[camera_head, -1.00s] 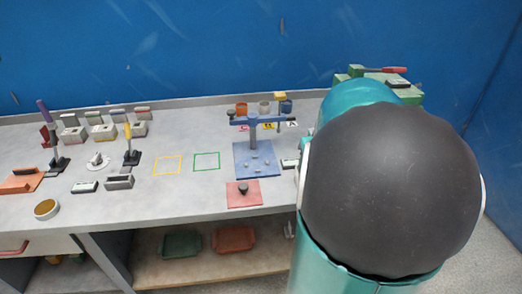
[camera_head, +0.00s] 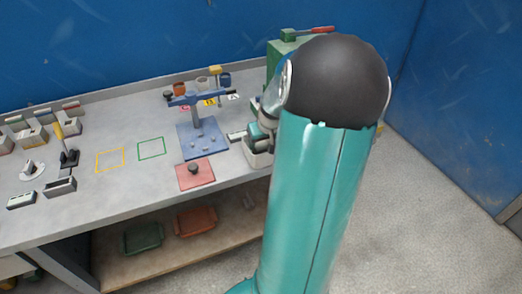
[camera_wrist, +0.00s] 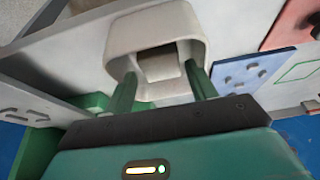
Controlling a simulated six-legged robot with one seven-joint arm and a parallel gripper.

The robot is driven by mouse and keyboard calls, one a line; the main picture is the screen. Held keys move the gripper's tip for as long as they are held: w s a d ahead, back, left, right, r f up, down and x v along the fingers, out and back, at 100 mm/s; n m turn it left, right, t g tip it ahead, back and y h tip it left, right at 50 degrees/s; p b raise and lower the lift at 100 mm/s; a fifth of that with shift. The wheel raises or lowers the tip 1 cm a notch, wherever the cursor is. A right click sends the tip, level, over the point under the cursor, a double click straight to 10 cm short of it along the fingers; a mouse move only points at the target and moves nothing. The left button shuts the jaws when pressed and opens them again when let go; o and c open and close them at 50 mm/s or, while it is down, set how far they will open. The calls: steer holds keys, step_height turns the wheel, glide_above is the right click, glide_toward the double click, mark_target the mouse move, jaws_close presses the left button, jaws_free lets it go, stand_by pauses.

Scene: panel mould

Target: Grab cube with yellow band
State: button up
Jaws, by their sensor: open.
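Several small grey blocks stand at the far left of the bench in the head view. One of them (camera_head: 33,137) shows a yellowish edge, but it is too small to tell if this is a band. In the wrist view, my gripper (camera_wrist: 165,85) is open, with two green fingers apart. A pale, rounded block with a dark opening (camera_wrist: 158,32) lies just beyond and between the fingertips; contact is not clear, and no yellow band shows on it. In the head view my arm hides the fingertips, to the right of the blue fixture (camera_head: 188,149).
The grey bench (camera_head: 115,192) carries a red plate with a knob (camera_head: 196,180), a yellow outline (camera_head: 110,160) and a green outline (camera_head: 151,149). A green machine (camera_head: 284,50) stands behind my arm. Trays (camera_head: 143,237) lie on the shelf below. Floor at right is clear.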

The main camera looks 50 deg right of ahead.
mark_target(261, 145)
steer(key=x, duration=0.3)
steer(key=shift+w+f, duration=0.2)
steer(key=shift+f, duration=0.05)
steer(key=c, duration=0.8)
steer(key=shift+r, duration=0.1)
